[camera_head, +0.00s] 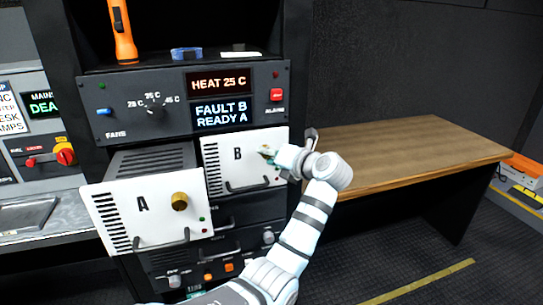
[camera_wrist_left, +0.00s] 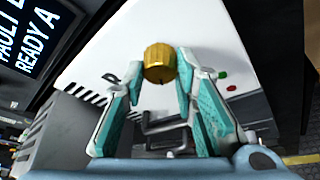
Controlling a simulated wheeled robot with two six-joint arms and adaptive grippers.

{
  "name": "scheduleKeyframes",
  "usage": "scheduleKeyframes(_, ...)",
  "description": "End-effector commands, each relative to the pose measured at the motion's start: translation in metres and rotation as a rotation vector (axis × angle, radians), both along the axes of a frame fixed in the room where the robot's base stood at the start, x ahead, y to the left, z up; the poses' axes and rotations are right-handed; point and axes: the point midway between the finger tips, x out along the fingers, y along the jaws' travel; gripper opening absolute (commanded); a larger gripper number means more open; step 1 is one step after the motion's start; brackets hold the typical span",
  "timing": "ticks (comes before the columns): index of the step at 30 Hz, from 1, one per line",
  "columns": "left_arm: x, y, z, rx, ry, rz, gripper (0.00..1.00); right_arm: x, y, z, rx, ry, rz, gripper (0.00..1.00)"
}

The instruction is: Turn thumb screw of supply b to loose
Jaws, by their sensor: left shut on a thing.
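Supply B (camera_head: 222,150) is a white-faced module in the rack, under the display panel. Its gold thumb screw (camera_wrist_left: 160,63) shows in the left wrist view, on the white face above a handle. My left gripper (camera_head: 272,156) reaches supply B from the right in the head view and mostly hides the screw there. In the left wrist view, the teal-padded fingers of my left gripper (camera_wrist_left: 158,78) are shut on the screw from both sides. My right gripper is in neither view.
Supply A (camera_head: 125,212), with its own gold thumb screw (camera_head: 179,201), juts out farther at the left. The panel display (camera_head: 220,115) reads "FAULT B READY A". An orange flashlight (camera_head: 122,35) stands on top. A wooden bench (camera_head: 400,150) is at the right.

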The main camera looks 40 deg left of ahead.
Motion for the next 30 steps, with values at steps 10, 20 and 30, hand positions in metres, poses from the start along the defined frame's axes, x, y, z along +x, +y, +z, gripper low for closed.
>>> scheduleKeyframes(10, 0.0, 0.0, 0.0, 0.001, 0.001, 0.0, 0.46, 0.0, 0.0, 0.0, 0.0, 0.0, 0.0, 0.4)
scheduleKeyframes(20, -0.005, -0.018, 0.005, -0.001, 0.0, -0.003, 0.46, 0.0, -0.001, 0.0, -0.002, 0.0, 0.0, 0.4)
scheduleKeyframes(30, -0.032, -0.098, 0.028, -0.003, 0.001, -0.003, 0.46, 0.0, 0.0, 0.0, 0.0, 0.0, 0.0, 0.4)
